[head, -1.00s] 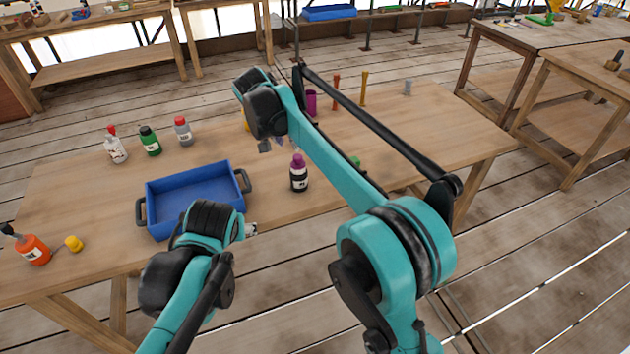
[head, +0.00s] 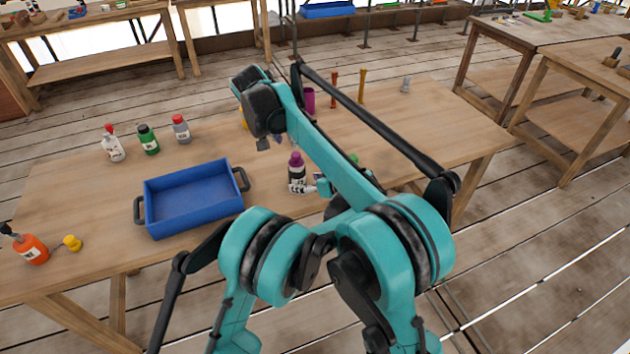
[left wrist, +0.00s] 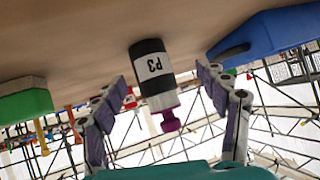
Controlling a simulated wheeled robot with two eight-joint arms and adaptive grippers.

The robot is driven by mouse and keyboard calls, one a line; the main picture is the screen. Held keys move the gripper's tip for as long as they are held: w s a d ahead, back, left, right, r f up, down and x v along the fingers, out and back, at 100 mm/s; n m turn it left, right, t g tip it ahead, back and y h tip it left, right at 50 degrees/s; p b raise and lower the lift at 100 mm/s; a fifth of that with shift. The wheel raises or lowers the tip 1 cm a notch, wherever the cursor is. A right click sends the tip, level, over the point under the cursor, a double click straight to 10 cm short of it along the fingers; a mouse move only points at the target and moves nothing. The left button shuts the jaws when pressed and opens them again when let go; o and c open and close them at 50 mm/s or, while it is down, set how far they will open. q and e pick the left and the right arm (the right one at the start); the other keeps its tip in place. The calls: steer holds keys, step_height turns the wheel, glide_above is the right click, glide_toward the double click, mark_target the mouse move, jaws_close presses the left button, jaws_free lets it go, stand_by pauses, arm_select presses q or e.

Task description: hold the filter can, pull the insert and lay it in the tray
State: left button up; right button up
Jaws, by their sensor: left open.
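A black can with a white P3 label (head: 296,172) and a purple top stands on the table right of the blue tray (head: 237,203). I take it for the filter can; its purple top (left wrist: 168,117) narrows to a knob in the left wrist view. My left gripper (head: 309,185) is open beside the can, partly hidden by my arm. In the left wrist view its fingers (left wrist: 165,80) stand either side of the can's lower picture end, with gaps. My right gripper (head: 269,144) hangs above the table behind the can; its fingers are mostly hidden. The tray looks empty.
Several small bottles (head: 148,140) stand behind the tray. An orange bottle (head: 30,249) and a yellow piece (head: 72,243) are at the left. A purple cup (head: 309,98) and upright pegs stand at the back. A green block (left wrist: 25,106) is partly hidden by my arm.

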arm_select(q)
steer(key=shift+w+d+f+n+y, duration=0.25)
steer(key=shift+w+d+n+y, duration=0.1)
steer(key=shift+d+n+y, duration=0.25)
steer(key=shift+w+d+n+t+y, duration=0.15)
steer(key=shift+d+n+t+y, duration=0.15)
steer(key=shift+d+n+y, duration=0.5)
steer(key=x, duration=0.8)
steer(key=shift+a, duration=0.1)
steer(key=c, duration=1.3)
